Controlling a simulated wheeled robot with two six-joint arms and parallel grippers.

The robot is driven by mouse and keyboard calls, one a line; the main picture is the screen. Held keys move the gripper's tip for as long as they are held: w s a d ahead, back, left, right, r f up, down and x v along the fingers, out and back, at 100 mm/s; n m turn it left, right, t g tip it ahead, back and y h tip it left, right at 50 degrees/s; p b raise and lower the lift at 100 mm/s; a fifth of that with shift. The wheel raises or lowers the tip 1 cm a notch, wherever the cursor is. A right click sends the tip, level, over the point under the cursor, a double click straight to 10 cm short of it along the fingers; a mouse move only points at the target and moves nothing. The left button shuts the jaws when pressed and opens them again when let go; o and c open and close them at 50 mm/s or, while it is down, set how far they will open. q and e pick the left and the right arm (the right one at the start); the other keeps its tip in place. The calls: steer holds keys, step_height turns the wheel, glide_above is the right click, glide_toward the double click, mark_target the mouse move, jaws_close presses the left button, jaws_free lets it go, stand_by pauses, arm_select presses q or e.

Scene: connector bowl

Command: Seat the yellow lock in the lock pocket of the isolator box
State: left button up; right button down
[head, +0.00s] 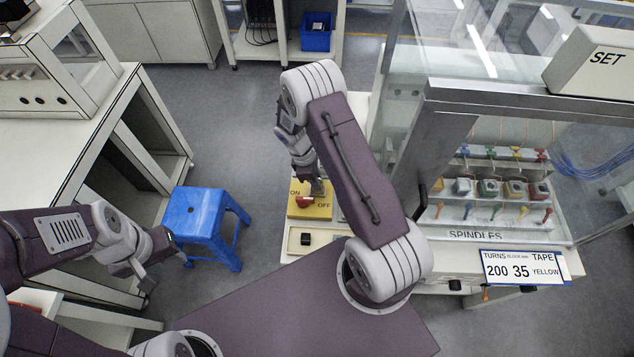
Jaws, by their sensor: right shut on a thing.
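The isolator box (298,212) is yellow, with ON and OFF marks and a red knob (304,202) on its top face. It sits at the left edge of the bench. My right gripper (318,189) points down over the box's upper right part, just beside the knob. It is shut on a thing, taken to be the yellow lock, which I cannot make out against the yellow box. The lock pocket is not clearly visible, and I cannot tell whether the lock touches it. My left gripper (162,268) is open and empty, well left of the box, near the blue stool.
A blue stool (199,215) stands on the floor between a white table (60,150) and the bench. A clear-walled cabinet (490,190) with several coloured spindles stands right of my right arm. A sign (522,268) reads 200, 35, YELLOW. A small black-switched panel (307,240) lies in front of the box.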

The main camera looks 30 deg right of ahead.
steer(key=shift+f, duration=0.65)
steer(key=shift+w+a+f, duration=0.1)
steer(key=shift+w+f, duration=0.05)
steer(key=shift+f, duration=0.1)
steer(key=shift+f, duration=0.1)
steer(key=c, duration=1.3)
jaws_free()
